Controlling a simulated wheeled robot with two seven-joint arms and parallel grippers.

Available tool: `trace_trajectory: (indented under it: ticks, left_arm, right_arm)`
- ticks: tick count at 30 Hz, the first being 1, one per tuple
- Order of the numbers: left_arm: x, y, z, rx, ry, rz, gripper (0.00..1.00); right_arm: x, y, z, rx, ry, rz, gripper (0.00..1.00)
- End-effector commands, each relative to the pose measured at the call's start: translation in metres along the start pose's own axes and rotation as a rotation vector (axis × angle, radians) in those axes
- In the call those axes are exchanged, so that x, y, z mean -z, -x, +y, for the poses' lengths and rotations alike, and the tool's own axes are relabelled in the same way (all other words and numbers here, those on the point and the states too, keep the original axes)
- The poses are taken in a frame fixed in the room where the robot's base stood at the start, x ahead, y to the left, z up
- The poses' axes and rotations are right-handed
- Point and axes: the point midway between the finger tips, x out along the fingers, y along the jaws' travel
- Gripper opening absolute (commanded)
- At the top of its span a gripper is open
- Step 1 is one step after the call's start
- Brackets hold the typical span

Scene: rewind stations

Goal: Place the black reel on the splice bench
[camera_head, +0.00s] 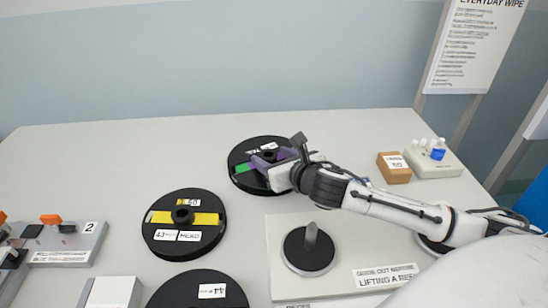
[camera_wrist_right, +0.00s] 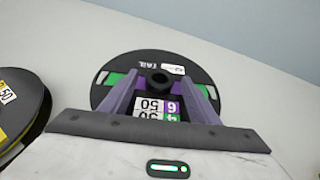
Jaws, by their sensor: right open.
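A black reel with a green band (camera_head: 240,158) lies flat at the back middle of the table. My right gripper (camera_head: 270,158) is over it, open, its purple fingers pointing at the hub. In the right wrist view the same reel (camera_wrist_right: 190,65) lies ahead, with the open fingers on either side of its hub and labels between them; whether they touch it I cannot tell. A black reel with a yellow band (camera_head: 160,235) lies to the left, and another black reel (camera_head: 180,292) is cut off at the bottom edge. Which surface is the splice bench is not readable. My left gripper is not seen.
A pale plate (camera_head: 345,295) with an upright post on a dark disc (camera_head: 308,262) stands front of my right arm. A brown box (camera_head: 394,168) and a white holder (camera_head: 440,165) stand at right. A grey device marked 2 (camera_head: 75,245) is at left. The back left table is clear.

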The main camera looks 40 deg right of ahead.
Motion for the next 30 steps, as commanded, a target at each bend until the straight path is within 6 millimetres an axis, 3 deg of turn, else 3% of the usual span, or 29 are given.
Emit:
trace_trajectory:
  ticks: [5, 18, 24, 30]
  left_arm:
    - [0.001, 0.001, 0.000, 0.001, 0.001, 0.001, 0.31]
    - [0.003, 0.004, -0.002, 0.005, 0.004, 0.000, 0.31]
    - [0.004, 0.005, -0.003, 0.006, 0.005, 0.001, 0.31]
    - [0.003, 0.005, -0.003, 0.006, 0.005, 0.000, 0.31]
  right_arm:
    - [-0.003, 0.010, 0.000, -0.001, 0.003, 0.001, 0.56]
    - [-0.002, 0.099, 0.000, -0.001, 0.004, 0.003, 0.56]
    - [-0.003, 0.117, 0.000, 0.000, 0.002, 0.001, 0.56]
    - [-0.003, 0.121, 0.000, 0.000, -0.001, 0.000, 0.56]
